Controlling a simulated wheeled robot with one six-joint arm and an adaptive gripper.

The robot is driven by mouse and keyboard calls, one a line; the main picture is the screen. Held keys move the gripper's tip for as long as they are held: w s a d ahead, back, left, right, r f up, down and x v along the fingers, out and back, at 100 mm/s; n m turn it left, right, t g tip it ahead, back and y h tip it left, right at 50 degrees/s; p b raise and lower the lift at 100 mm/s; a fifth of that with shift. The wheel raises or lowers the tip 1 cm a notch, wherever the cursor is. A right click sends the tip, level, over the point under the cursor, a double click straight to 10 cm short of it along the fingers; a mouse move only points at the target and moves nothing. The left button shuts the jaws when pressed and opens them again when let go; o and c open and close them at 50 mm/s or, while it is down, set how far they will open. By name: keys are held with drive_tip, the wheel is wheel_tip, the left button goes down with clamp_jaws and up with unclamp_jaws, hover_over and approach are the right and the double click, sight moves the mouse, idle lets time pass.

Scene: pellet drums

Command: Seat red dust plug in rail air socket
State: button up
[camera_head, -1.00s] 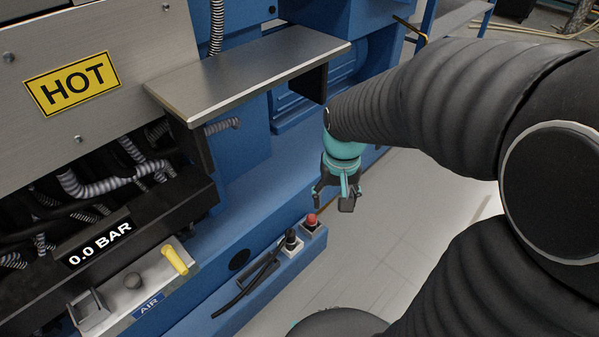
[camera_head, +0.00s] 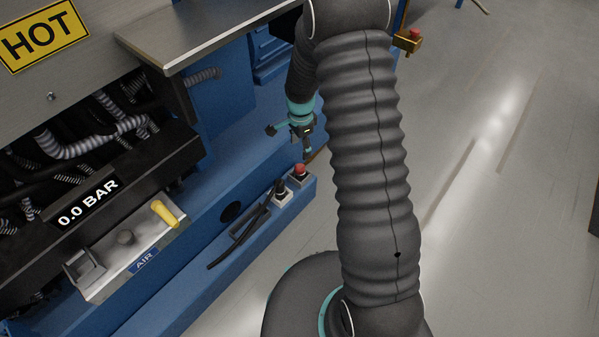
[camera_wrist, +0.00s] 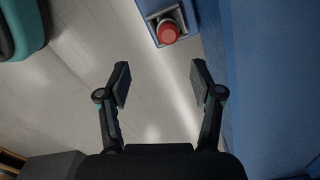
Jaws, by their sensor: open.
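The red dust plug (camera_head: 300,170) sits in a grey square holder (camera_head: 300,180) at the end of the low blue rail (camera_head: 265,229). In the wrist view the plug (camera_wrist: 168,31) lies beyond my fingertips, slightly right of centre. My gripper (camera_head: 289,141) is open and empty, above the plug and apart from it; its spread fingers (camera_wrist: 160,75) show in the wrist view. A metal panel labelled AIR (camera_head: 100,270) is at lower left, with a round grey fitting (camera_head: 126,237). A dark round opening (camera_head: 231,212) is in the blue base. I cannot tell which is the socket.
A second holder with a black piece (camera_head: 282,190) stands beside the plug, with a black bar (camera_head: 240,240) along the rail. A yellow handle (camera_head: 165,213) projects from the AIR panel. A metal shelf (camera_head: 200,30) overhangs behind. The floor (camera_head: 500,200) at right is clear.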

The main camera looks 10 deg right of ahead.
sight(300, 166)
drive_tip(key=shift+m, duration=0.5)
drive_tip(key=f, duration=0.8)
drive_tip(key=shift+w, duration=0.25)
drive_tip(key=shift+w+d+f, duration=0.1)
drive_tip(key=shift+w+f, duration=0.1)
drive_tip(key=shift+f, duration=1.25)
drive_tip(key=shift+w+f, duration=0.2)
drive_tip(key=shift+f, duration=1.2)
clamp_jaws()
